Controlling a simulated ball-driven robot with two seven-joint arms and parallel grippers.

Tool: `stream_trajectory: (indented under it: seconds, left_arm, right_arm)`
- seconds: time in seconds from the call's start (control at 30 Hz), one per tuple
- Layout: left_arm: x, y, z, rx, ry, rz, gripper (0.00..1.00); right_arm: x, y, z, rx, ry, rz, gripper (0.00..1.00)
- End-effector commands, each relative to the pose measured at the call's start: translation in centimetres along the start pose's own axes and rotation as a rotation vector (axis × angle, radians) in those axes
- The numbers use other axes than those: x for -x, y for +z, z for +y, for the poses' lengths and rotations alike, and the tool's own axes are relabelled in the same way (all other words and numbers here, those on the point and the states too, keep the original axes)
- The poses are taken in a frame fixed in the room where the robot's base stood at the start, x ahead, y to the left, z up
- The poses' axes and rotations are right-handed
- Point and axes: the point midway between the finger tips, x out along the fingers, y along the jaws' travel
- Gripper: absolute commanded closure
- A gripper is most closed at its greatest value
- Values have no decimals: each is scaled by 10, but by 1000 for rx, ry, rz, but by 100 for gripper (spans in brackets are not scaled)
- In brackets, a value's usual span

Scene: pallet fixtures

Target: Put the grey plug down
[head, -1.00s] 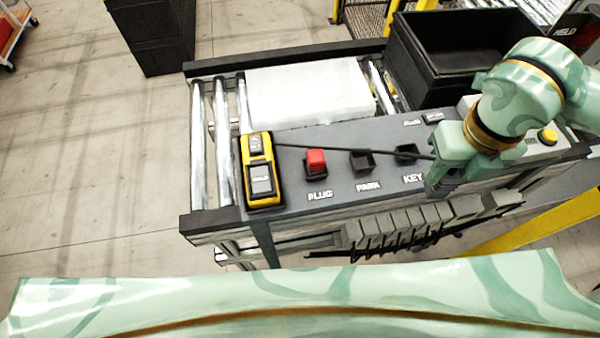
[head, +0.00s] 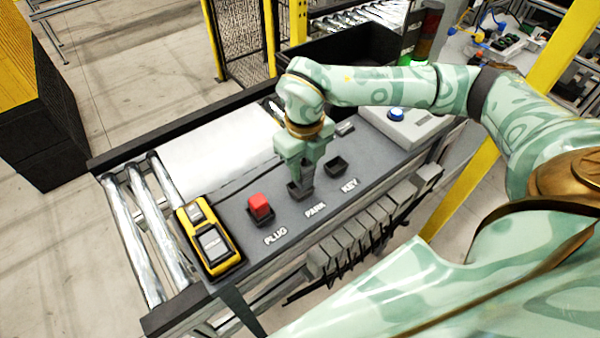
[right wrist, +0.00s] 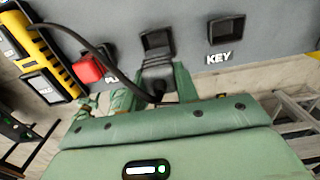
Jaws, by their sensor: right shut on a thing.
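My right gripper (head: 299,170) is above the PARK socket (head: 298,191) on the grey panel, pointing down. It is shut on the grey plug (right wrist: 158,74), which shows between the fingers in the right wrist view. The plug is at the PARK socket (right wrist: 157,41); I cannot tell whether its tip is inside. A black cable (right wrist: 98,50) runs from the plug towards the yellow device (head: 209,240). The PLUG socket holds a red plug (head: 260,206). The KEY socket (head: 336,165) is empty. My left gripper is not in view.
A black bin (head: 350,45) stands at the back. A grey box with a blue button (head: 396,114) is right of the sockets. Several grey blocks (head: 375,222) line the panel's front side.

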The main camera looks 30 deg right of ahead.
Motion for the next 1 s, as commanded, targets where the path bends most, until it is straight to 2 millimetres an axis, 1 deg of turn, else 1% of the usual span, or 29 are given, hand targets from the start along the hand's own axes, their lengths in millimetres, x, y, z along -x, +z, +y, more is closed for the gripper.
stream_trajectory:
  seconds: [0.17, 0.2, 0.33, 0.4, 0.73, 0.77, 0.8, 0.83, 1.0]
  left_arm:
    - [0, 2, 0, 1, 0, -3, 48]
    - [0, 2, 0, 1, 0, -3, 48]
    - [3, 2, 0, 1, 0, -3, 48]
    - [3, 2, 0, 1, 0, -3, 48]
    - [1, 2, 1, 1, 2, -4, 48]
    - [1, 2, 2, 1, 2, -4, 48]
    - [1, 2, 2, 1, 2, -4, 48]
    - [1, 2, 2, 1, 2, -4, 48]
    - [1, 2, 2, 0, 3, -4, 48]
  right_arm:
    - [-11, 9, 1, -1, 1, 1, 93]
    - [-15, 12, 2, 0, 1, 1, 93]
    - [-36, 10, 1, 0, 0, 3, 93]
    - [-43, 10, 1, 0, 1, 2, 93]
    - [-47, 11, 1, 1, 0, 0, 93]
    - [-48, 11, 1, 1, 0, 0, 67]
    - [-47, 11, 1, 1, 0, 0, 56]
    - [-47, 11, 1, 1, 0, 0, 48]
    - [-47, 11, 1, 0, 0, 0, 48]
